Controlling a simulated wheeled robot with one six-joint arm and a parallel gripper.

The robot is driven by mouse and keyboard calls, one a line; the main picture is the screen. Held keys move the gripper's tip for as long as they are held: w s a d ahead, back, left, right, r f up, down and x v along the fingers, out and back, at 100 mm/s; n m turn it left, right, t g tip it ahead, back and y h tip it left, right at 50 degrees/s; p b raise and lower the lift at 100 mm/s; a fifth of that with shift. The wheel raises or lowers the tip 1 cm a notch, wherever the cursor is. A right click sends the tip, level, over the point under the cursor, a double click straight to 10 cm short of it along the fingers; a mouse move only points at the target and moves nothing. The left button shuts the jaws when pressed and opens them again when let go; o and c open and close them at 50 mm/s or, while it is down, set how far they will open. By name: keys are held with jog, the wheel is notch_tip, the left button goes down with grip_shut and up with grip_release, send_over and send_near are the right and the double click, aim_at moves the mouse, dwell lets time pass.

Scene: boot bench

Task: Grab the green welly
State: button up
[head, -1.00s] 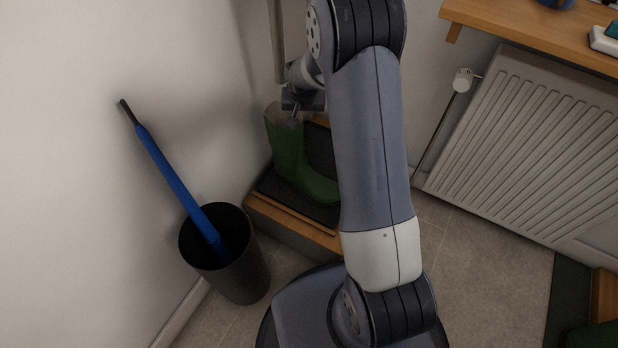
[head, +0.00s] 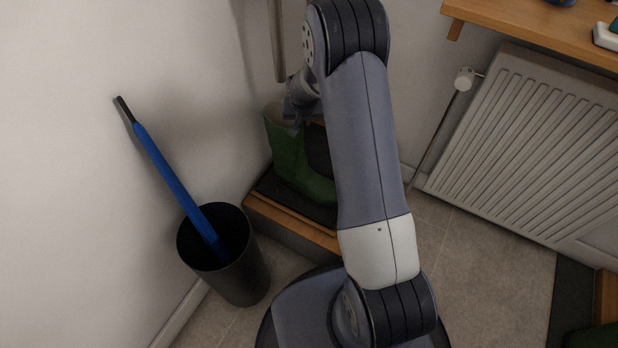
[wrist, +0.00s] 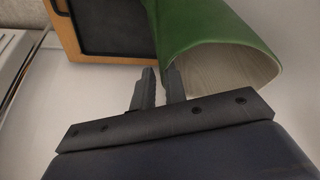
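The green welly (head: 290,160) stands upright on a dark tray on a low wooden bench in the corner. In the wrist view its green shaft (wrist: 200,22) and pale-lined opening are at top right. My gripper (head: 293,122) is at the top of the boot in the head view, partly hidden by my arm. In the wrist view my gripper (wrist: 161,72) has its two fingers apart with a narrow gap. The fingertips are at the left edge of the boot's rim; whether they touch it I cannot tell.
A black bin (head: 238,262) with a blue umbrella (head: 172,180) stands left of the bench (head: 283,220). A white radiator (head: 530,150) and a wooden shelf (head: 535,38) are at right. Something dark green (head: 598,337) shows at the bottom right. Walls close in behind the boot.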

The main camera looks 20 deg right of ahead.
grip_shut()
dwell(0.9)
jog(key=shift+r, duration=0.15)
